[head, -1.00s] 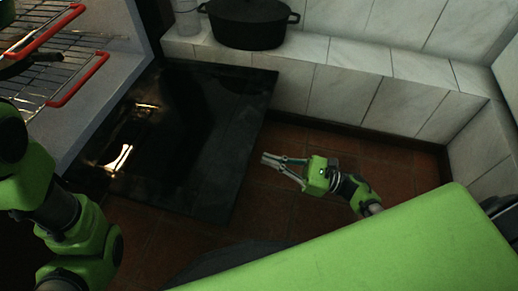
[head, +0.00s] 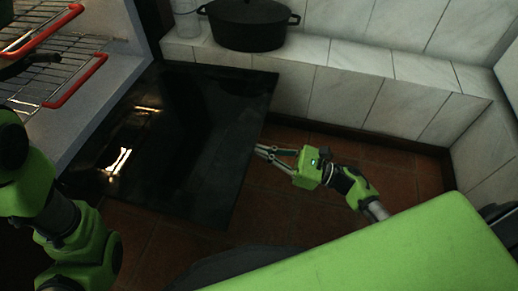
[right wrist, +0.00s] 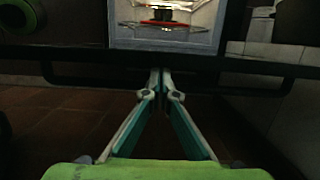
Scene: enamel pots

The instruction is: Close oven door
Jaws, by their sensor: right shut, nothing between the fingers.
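The oven door (head: 190,130) is a dark glossy panel, folded down open and lying about level above the floor in the head view. Its dark front edge with a handle bar (right wrist: 95,82) spans the right wrist view. My right gripper (head: 258,149) is shut and empty at the door's outer right edge. In the right wrist view its fingertips (right wrist: 160,76) meet in front of the bar; I cannot tell if they touch it. My left arm shows at the left, but its gripper is out of view.
Wire racks with red edges (head: 78,80) are at the upper left. A black pot (head: 250,24) and a glass jar (head: 186,20) stand on a tiled ledge (head: 345,58) behind the door. Brown tiled floor (head: 400,180) is open right of the door.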

